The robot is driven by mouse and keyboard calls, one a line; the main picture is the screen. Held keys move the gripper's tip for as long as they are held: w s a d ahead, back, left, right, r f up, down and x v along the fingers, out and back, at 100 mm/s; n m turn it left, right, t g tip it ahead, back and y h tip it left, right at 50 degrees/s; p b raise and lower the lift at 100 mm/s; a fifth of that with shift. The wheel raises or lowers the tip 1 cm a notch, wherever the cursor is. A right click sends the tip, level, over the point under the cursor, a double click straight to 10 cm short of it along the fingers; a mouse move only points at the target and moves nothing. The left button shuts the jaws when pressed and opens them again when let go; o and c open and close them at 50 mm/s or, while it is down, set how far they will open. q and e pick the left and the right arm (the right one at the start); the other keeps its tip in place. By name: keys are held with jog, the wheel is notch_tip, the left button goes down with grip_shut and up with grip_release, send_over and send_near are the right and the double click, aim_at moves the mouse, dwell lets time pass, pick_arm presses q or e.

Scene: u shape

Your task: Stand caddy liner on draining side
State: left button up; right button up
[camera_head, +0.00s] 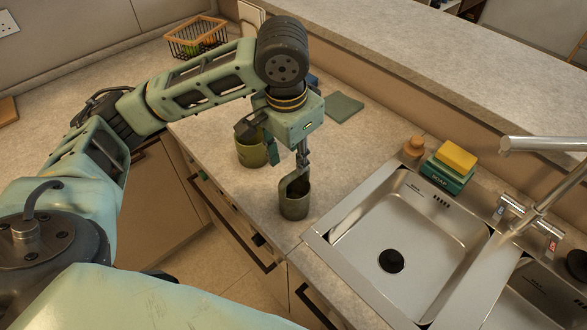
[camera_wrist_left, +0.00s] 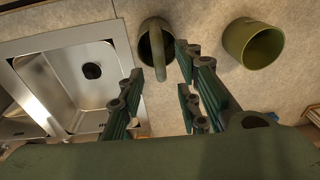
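The caddy liner appears to be the dark grey-green cup with a tall arched handle (camera_head: 295,205). It stands upright on the worktop just left of the sink. It also shows in the left wrist view (camera_wrist_left: 145,47), where its handle rises towards the camera. My left gripper (camera_head: 302,155) is over the liner, pointing down. In the left wrist view its fingers (camera_wrist_left: 160,75) are apart, with the handle between them and gaps visible. An olive pot (camera_head: 250,152), perhaps the caddy, stands behind and left, partly hidden by my gripper. My right gripper is not in view.
The steel sink (camera_head: 385,235) has a tap (camera_head: 545,145) at right. Soap and a yellow sponge (camera_head: 456,158) and a wooden item (camera_head: 414,147) stand behind it. A green cloth (camera_head: 344,106) and a wire basket (camera_head: 195,37) lie further back.

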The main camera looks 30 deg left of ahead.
pick_arm(q)
jog(key=r, duration=0.5)
jog(key=shift+s, duration=0.35)
